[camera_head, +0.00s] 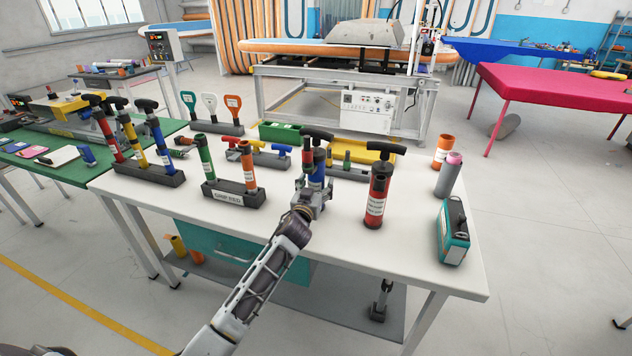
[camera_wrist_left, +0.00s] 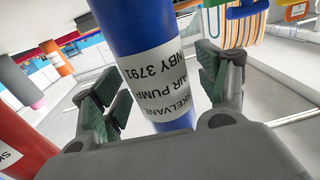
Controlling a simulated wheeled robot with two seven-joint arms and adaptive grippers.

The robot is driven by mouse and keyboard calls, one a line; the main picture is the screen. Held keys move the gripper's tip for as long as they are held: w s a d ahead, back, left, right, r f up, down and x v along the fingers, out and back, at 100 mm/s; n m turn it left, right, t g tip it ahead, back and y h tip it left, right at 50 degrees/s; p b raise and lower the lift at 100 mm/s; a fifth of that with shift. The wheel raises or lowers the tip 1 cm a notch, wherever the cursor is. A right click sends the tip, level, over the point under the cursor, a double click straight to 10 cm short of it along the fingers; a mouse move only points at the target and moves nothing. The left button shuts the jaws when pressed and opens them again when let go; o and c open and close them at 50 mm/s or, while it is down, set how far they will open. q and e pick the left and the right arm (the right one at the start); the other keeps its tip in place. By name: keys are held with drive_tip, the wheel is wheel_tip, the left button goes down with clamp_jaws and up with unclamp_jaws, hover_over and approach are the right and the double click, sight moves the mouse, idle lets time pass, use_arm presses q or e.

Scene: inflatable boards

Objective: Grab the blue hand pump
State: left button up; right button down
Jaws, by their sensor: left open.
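The blue hand pump (camera_head: 319,168), with a black T-handle, stands upright near the middle of the white table. My left gripper (camera_head: 313,194) is at its body, open, and partly hides it from the head camera. In the left wrist view the pump's blue barrel (camera_wrist_left: 148,32) with a white label lies between the two green-padded fingers. Gaps show between the pads and the barrel. Another blue pump (camera_head: 158,141) stands in a dark rack at the left. My right gripper is not in view.
A red pump (camera_head: 377,195) stands close to the right of the blue one. Racks of colored tubes (camera_head: 233,194) stand to the left and behind. A teal case (camera_head: 453,232) and a grey cylinder (camera_head: 447,177) are at the right. The white table's (camera_head: 340,250) front is clear.

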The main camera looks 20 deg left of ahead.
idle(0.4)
use_arm(q)
drive_tip(key=c, duration=1.4)
